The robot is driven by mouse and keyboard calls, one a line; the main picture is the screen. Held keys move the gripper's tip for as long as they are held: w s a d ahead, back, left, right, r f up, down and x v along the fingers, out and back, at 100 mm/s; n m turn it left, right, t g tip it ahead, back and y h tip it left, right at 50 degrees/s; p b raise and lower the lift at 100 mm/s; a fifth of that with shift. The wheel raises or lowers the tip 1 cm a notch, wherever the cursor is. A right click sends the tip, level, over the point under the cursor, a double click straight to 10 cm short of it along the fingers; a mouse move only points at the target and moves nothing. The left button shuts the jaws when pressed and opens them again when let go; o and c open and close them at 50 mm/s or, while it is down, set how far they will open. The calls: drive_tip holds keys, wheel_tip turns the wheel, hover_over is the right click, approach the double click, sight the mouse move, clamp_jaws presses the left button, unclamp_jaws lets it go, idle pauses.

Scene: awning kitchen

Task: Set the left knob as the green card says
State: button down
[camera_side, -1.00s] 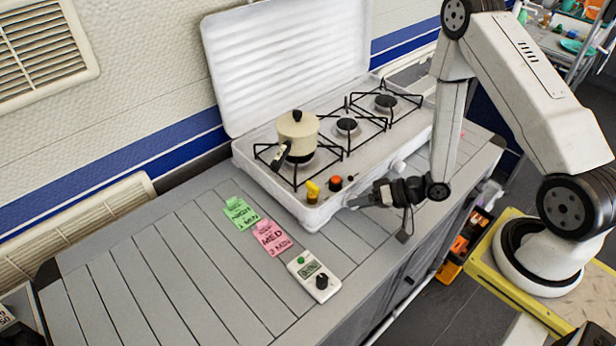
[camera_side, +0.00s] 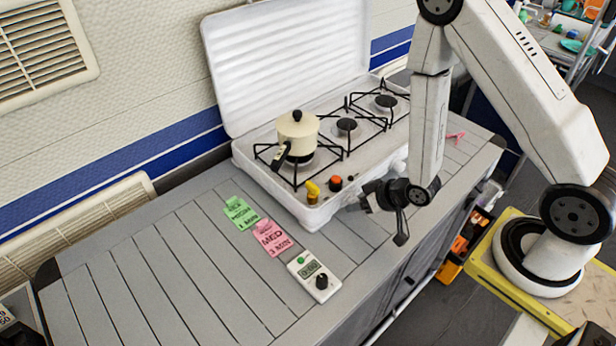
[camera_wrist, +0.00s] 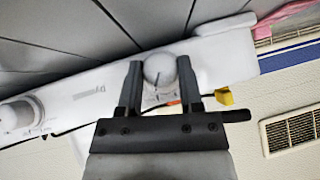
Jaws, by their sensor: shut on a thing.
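The white left knob (camera_wrist: 160,70) sits on the front of the white stove, between the two fingers of my gripper (camera_wrist: 160,80) in the wrist view. My gripper is shut on it, and a small dark mark shows on its face. In the side view my gripper (camera_side: 366,202) is at the stove's front and hides this knob. Another white knob (camera_wrist: 20,116) stands left of it in the wrist view. The green card (camera_side: 240,213) lies on the counter left of the stove; its lower line seems to read 1 MIN, and its upper line is too blurred to read surely.
A pink card (camera_side: 271,238) reading MED lies beside the green one. A white timer (camera_side: 314,276) with a dark dial lies nearer the front edge. A cream pot (camera_side: 298,131) stands on the left burner. A yellow object (camera_side: 313,191) and an orange-topped one (camera_side: 335,183) sit at the stove's front.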

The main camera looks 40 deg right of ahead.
drive_tip(key=shift+n+h, duration=0.3)
drive_tip(key=shift+h, duration=0.3)
drive_tip(key=c, duration=0.5)
unclamp_jaws()
drive_tip(key=shift+c, duration=0.2)
drive_tip(key=shift+y, duration=0.4)
